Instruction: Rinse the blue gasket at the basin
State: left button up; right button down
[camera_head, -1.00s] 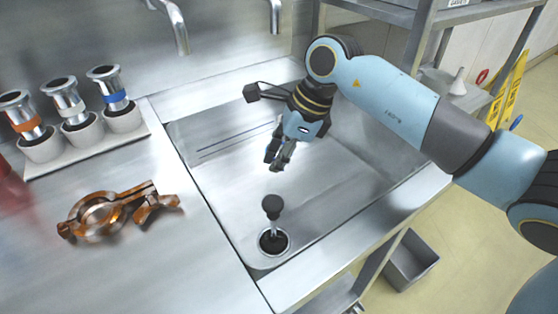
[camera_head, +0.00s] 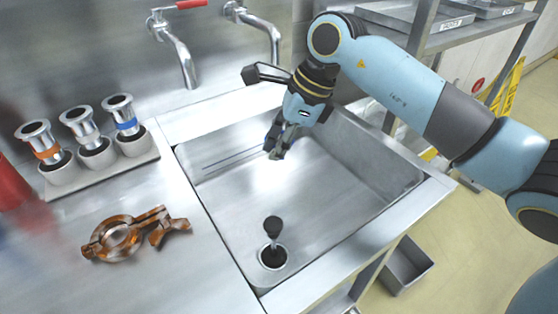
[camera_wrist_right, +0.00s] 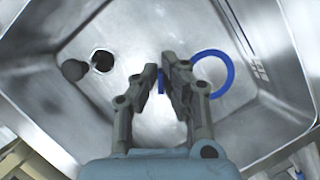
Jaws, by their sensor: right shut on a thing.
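The basin (camera_head: 330,168) is a steel sink with a drain (camera_head: 272,256) near its front left corner. It also shows in the wrist view (camera_wrist_right: 130,25). My right gripper (camera_head: 275,150) hangs over the rear part of the basin, pointing down. In the right wrist view its fingers (camera_wrist_right: 162,78) are closed on a blue piece between the tips. A blue ring, the blue gasket (camera_wrist_right: 230,72), shows just right of the fingers, partly hidden behind one. The gasket cannot be made out in the head view. My left gripper is out of view.
Two taps stand behind the basin: one with a red lever (camera_head: 182,60), one further right (camera_head: 270,38). A dark stopper (camera_head: 273,226) stands by the drain. Left on the counter are a copper-coloured clamp (camera_head: 120,240) and a rack (camera_head: 110,172) with banded metal fittings. A shelf stands right.

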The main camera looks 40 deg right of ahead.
jog(key=shift+r+p, duration=1.1)
jog(key=shift+r, duration=0.95)
dwell(0.5)
jog(key=shift+r+p, duration=1.15)
jog(key=shift+r, duration=0.85)
jog(key=shift+f, duration=0.1)
notch_tip(320, 180, down, 12)
jog(key=b, duration=1.1)
jog(key=shift+s+b, duration=0.1)
jog(key=shift+b, duration=0.2)
